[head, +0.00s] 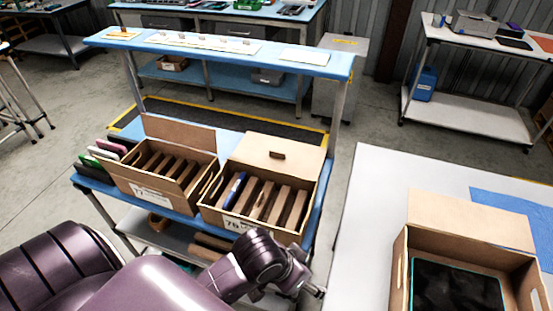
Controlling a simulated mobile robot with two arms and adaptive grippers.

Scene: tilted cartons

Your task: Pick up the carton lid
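Three open brown cartons show in the head view, each with a raised cardboard lid or flap. The left carton (150,187) has its lid (180,133) up at the back. The middle carton (222,217) has a lid (300,157) with a dark handle slot. The right carton (398,270) stands on the white table, with its lid (460,214) at its back edge. I cannot tell which lid is meant. My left gripper (316,291) is in front of the middle carton, apart from every lid; its fingers are too small to read. My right gripper is out of view.
The left and middle cartons hold upright brown slabs and sit tilted on a blue shelf unit (84,182). The right carton holds a dark panel (455,288). A blue sheet (520,215) lies on the white table (375,185), whose left part is clear.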

